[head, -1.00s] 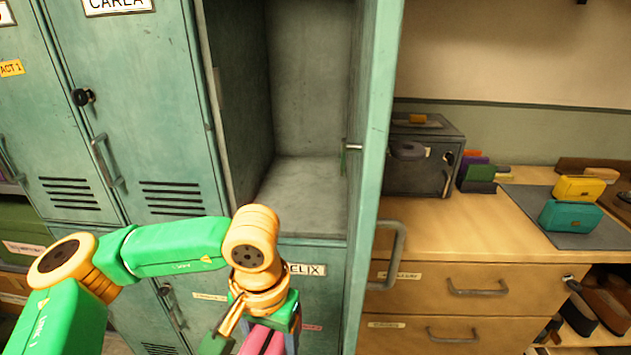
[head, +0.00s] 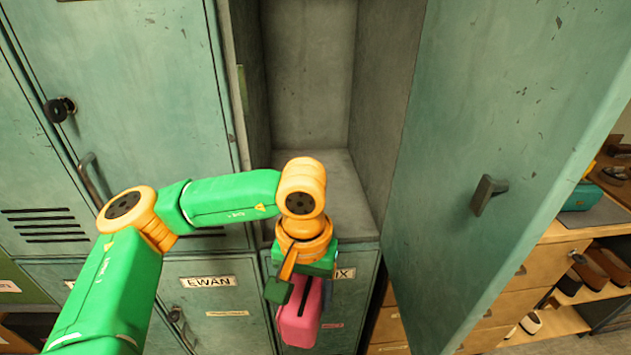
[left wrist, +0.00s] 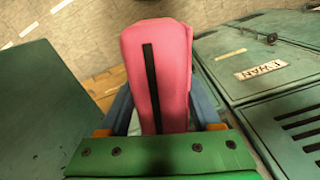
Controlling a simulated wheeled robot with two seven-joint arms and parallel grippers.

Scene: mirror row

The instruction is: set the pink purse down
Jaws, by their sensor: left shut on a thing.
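The pink purse (head: 298,318) hangs below my left gripper (head: 300,285), in front of the lower locker doors. My left gripper is shut on it. In the left wrist view the pink purse (left wrist: 157,72) sits between the two blue fingers and shows a dark strip down its side. Behind the gripper an open locker (head: 330,183) shows a bare grey floor and empty visible walls; my arm hides part of its front edge. The right gripper is in neither view.
The open locker door (head: 500,150) stands to the right, with a handle (head: 488,194). Shut lockers, one labelled EWAN (head: 207,282), are at left and below. At far right a wooden counter holds a teal purse (head: 582,196); shoes (head: 597,268) stand on shelves below.

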